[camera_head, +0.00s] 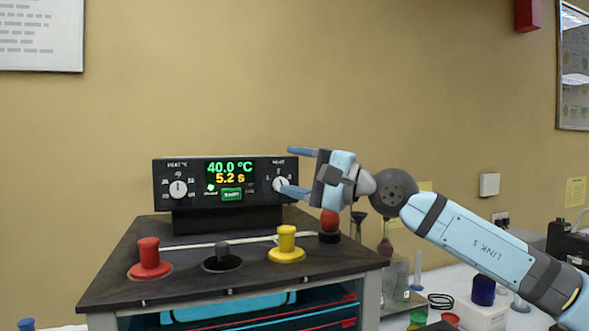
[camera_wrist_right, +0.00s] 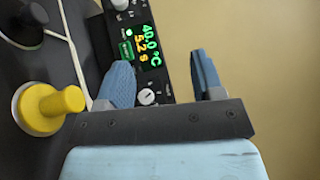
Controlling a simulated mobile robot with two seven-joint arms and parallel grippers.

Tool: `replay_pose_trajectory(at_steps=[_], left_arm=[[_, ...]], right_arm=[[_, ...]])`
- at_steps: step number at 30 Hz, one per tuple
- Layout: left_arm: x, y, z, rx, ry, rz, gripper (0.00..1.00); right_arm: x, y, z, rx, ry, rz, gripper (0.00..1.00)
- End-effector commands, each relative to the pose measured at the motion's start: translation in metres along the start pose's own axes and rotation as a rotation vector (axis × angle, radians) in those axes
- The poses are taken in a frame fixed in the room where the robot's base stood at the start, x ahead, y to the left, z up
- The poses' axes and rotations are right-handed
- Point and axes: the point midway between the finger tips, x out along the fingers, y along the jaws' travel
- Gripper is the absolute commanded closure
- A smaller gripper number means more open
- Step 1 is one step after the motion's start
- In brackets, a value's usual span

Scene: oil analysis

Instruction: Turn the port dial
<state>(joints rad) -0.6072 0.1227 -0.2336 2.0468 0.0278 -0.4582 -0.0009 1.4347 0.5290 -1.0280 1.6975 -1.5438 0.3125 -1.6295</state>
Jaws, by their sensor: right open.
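The port dial (camera_head: 281,184) is a white round knob at the right end of the black control panel (camera_head: 262,166). It also shows in the right wrist view (camera_wrist_right: 146,96), between my finger lines and closer to the left finger. My right gripper (camera_head: 297,171) is open and empty, at the panel's right end. Its lower finger overlaps the dial's edge in the head view; I cannot tell whether it touches. Its upper finger is above the panel's top right corner. The display (camera_head: 230,173) reads 40.0 °C and 5.2 s. My left gripper is not in view.
A second white dial (camera_head: 178,188) is at the panel's left. The dark bench top (camera_head: 190,262) carries a red knob (camera_head: 149,257), a black knob (camera_head: 222,256) and a yellow knob (camera_head: 287,243). Glassware and bottles stand at right. Space above the panel is clear.

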Motion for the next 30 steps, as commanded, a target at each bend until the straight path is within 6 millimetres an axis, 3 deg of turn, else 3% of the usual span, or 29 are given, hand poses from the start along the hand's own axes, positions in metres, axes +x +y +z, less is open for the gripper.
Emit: replay_pose_trajectory(at_steps=[1, 3, 8, 13, 19, 24, 30], left_arm=[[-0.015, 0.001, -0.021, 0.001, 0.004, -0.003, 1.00], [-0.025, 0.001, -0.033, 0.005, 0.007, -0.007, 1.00], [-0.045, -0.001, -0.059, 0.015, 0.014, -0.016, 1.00], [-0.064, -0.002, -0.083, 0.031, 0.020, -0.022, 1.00], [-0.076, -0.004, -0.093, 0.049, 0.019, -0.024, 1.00], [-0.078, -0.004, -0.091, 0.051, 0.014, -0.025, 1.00], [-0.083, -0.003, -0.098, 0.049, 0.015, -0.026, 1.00]], right_arm=[[0.009, -0.022, 0.013, 0.092, -0.038, -0.050, 0.39], [0.016, -0.033, 0.025, 0.246, -0.063, -0.128, 0.39], [0.023, -0.043, 0.020, 0.610, 0.029, -0.274, 0.39], [0.013, -0.017, -0.013, 0.931, 0.319, -0.353, 0.39], [-0.014, 0.028, -0.038, 1.107, 0.644, -0.359, 0.39], [-0.022, 0.044, -0.046, 1.140, 0.740, -0.353, 0.39], [-0.003, 0.046, -0.065, 1.139, 0.742, -0.354, 0.39]])
